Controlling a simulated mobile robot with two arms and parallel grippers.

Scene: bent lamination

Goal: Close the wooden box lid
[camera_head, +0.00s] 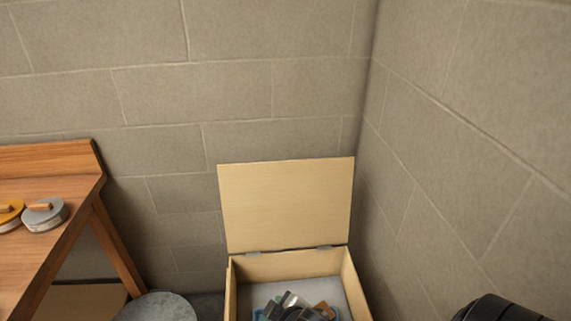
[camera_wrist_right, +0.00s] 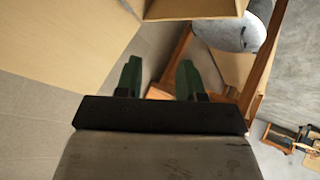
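The wooden box (camera_head: 233,292) stands at the bottom of the head view, in the corner between two walls. Its pale wooden lid (camera_head: 287,205) is open and stands upright at the back edge on two metal hinges. Several small dark and coloured items (camera_head: 296,308) lie inside. In the right wrist view, pale wood panels (camera_wrist_right: 65,38) of the box or lid fill the upper left, close to the gripper; I cannot tell which part. My right gripper (camera_wrist_right: 158,78) is open, with nothing between its green fingers. My left gripper is out of view.
A wooden workbench (camera_head: 50,200) stands at the left with a yellow tape roll (camera_head: 9,214) and a grey one (camera_head: 45,214). A round grey top (camera_head: 157,307) sits left of the box. Block walls (camera_head: 470,120) stand close behind and to the right.

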